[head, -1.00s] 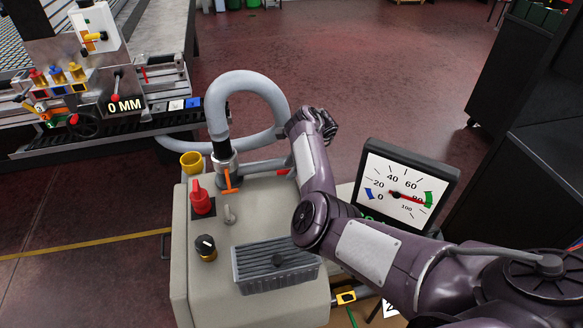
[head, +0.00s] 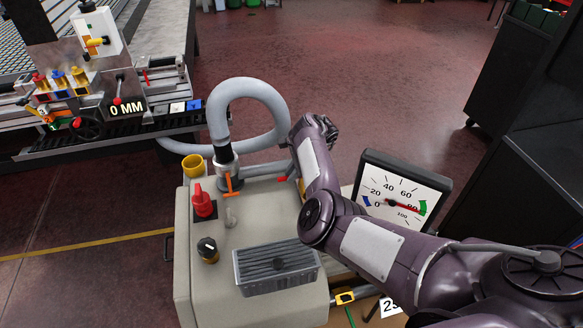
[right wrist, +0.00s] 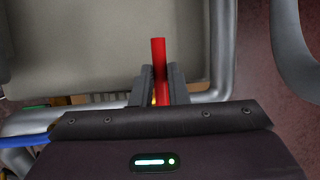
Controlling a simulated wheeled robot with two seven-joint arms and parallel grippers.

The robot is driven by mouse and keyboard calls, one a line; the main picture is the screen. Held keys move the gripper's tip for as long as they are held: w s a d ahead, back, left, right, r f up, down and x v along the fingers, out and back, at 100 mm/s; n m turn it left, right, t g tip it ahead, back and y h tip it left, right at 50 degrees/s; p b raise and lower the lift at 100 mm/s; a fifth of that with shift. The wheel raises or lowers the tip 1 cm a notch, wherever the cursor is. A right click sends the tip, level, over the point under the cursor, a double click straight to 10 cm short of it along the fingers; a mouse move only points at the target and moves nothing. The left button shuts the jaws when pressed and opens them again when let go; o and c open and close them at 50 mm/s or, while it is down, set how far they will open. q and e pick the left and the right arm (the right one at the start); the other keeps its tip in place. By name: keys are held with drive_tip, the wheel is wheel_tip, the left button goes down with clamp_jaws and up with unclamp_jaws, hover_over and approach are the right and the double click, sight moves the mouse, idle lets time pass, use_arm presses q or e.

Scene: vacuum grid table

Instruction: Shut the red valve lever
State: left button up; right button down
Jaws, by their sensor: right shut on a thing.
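The red valve lever (right wrist: 158,58) stands between the two fingers of my right gripper (right wrist: 160,76) in the right wrist view. The fingers are shut on it, and its red end sticks out past their tips. In the head view only a small red end of the lever (head: 283,179) shows, just left of my right forearm, by the grey pipe. The forearm hides the right fingers and the rest of the lever there. My left gripper is in neither view.
A beige machine (head: 190,280) carries a red switch (head: 202,201), a black knob (head: 208,250), an orange-handled hose fitting (head: 227,172) and a grey ribbed box (head: 277,269). A yellow cup (head: 193,166) stands at its back left. A dial gauge (head: 399,193) stands right of my forearm.

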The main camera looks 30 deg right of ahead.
drive_tip(key=c, duration=1.4)
unclamp_jaws()
drive_tip(key=p+v, duration=0.2)
drive_tip(key=v, duration=0.5)
drive_tip(key=shift+s+d+r, duration=0.15)
drive_tip(key=shift+d+r, duration=0.1)
drive_tip(key=shift+r, duration=0.05)
